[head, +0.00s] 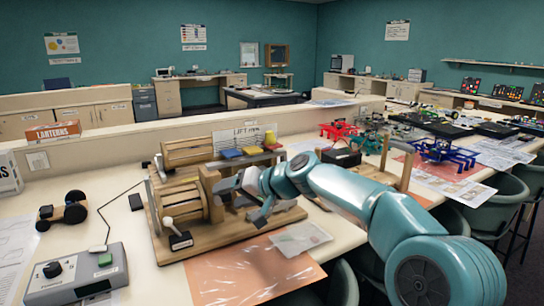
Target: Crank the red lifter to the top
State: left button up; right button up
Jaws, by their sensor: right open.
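A wooden lift rig (165,249) stands on the near table, with two wooden drums and a light crank arm ending in a dark block (181,241) at its front. I cannot tell whether the red block belongs to the red lifter. My right gripper (238,192) is open at the right end of the front drum (183,200). Whether it touches the drum is unclear. It hides part of the rig. My left gripper is not in view.
A grey control box (75,276) with a knob lies front left, near a small wheeled car (62,211). An orange sheet (250,272) lies before the rig. A red frame (340,131) and a blue frame (443,153) stand farther right. Chairs (500,204) line the right edge.

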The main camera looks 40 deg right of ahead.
jog(key=shift+b+v, duration=0.3)
jog(key=shift+v, duration=2.35)
jog(key=shift+f, duration=0.1)
